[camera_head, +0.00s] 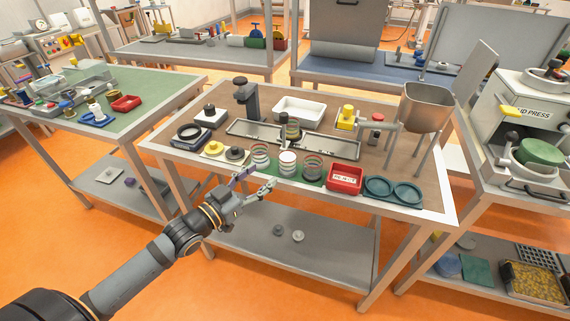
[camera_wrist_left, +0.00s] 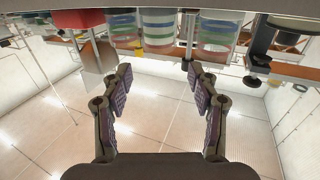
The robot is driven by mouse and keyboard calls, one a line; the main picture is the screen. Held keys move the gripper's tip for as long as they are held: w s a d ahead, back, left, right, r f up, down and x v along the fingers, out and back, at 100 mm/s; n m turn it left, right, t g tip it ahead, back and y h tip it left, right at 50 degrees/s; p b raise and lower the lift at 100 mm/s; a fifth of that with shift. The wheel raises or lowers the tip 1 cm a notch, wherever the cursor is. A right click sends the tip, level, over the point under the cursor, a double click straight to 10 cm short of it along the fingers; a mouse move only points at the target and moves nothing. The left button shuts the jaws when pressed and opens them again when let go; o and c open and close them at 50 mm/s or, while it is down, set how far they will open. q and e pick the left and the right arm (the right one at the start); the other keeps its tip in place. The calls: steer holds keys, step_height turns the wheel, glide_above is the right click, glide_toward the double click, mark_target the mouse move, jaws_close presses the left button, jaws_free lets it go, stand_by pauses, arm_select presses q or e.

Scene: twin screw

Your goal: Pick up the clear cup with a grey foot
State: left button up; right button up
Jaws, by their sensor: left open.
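Three cups stand in a row at the front of the middle table. The right clear cup (camera_head: 312,166) looks greyest low down, but its foot is too small to tell for certain. A clear ringed cup (camera_head: 260,156) stands at the left, and a whiter cup (camera_head: 288,163) stands between them. In the left wrist view the cups appear upside down along the top, with a clear cup (camera_wrist_left: 216,32) at the right. My left gripper (camera_head: 263,179) is open and empty, just in front of the row and touching none of the cups. It also shows in the wrist view (camera_wrist_left: 160,78).
A metal tray (camera_head: 345,146) lies behind, and a hopper (camera_head: 426,105) stands at the right.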

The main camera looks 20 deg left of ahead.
mark_target(282, 161)
arm_select(q)
steer(key=w+b, duration=0.2)
steer(key=b, duration=0.1)
steer(key=w+d+f+b, duration=0.1)
steer(key=w+b, duration=0.1)
steer(key=shift+d, duration=0.1)
steer(key=shift+w+d+r, duration=0.15)
steer(key=shift+d+r, duration=0.05)
steer(key=shift+r, duration=0.15)
steer(key=shift+w+b, duration=0.25)
steer(key=shift+b, duration=0.1)
steer(key=x, duration=0.4)
steer(key=shift+d+b, duration=0.3)
steer(key=shift+d, duration=0.05)
steer(key=shift+w+d, duration=0.1)
steer(key=shift+w, duration=0.2)
steer(key=shift+c, duration=0.4)
steer(key=c, duration=1)
